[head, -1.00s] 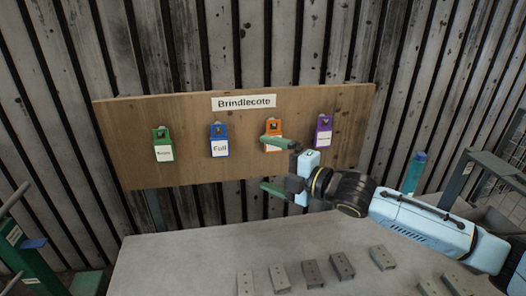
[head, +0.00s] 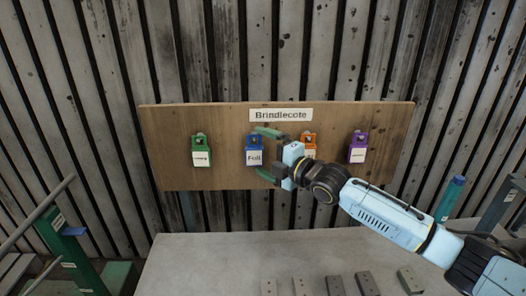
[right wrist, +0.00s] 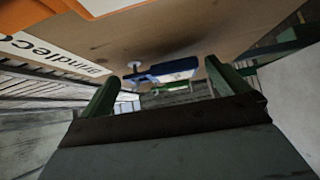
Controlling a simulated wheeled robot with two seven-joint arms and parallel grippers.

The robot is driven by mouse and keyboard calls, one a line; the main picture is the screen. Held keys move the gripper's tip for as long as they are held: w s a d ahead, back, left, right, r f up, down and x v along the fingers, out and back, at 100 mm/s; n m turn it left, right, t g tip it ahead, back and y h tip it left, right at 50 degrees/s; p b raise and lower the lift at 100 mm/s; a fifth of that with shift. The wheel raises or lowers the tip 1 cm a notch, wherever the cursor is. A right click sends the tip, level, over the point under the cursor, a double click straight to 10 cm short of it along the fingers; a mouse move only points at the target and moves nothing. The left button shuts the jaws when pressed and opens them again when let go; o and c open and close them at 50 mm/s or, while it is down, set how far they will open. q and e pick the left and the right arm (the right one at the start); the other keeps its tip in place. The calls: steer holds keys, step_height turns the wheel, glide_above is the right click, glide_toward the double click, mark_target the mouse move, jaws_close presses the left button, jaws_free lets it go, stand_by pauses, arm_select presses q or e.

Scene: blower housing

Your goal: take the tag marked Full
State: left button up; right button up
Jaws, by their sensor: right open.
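The blue tag marked Full (head: 254,157) hangs on a wooden board (head: 225,180), second from the left. It also shows in the right wrist view (right wrist: 172,71), beyond and between the fingers. My right gripper (head: 259,152) is open and empty, with its green fingers above and below the right side of the blue tag in the head view. I cannot tell how near the fingers are to the tag, and I see no contact. My left gripper is not in view.
A green tag (head: 201,154) hangs left of the blue one. An orange tag (head: 309,142), partly behind my gripper, and a purple tag (head: 358,149) hang to the right. A Brindlecote sign (head: 281,115) is above. A grey table (head: 215,265) below holds several metal blocks.

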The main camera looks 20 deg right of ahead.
steer(key=shift+w+a, duration=0.2)
steer(key=shift+w, duration=0.1)
steer(key=shift+c, duration=0.3)
steer(key=c, duration=0.8)
steer(key=shift+r, duration=0.2)
steer(key=shift+r+p, duration=0.45)
steer(key=shift+p, duration=0.15)
steer(key=s+a+p, duration=0.1)
steer(key=s+p, duration=0.3)
steer(key=s, duration=0.2)
steer(key=shift+a, duration=0.3)
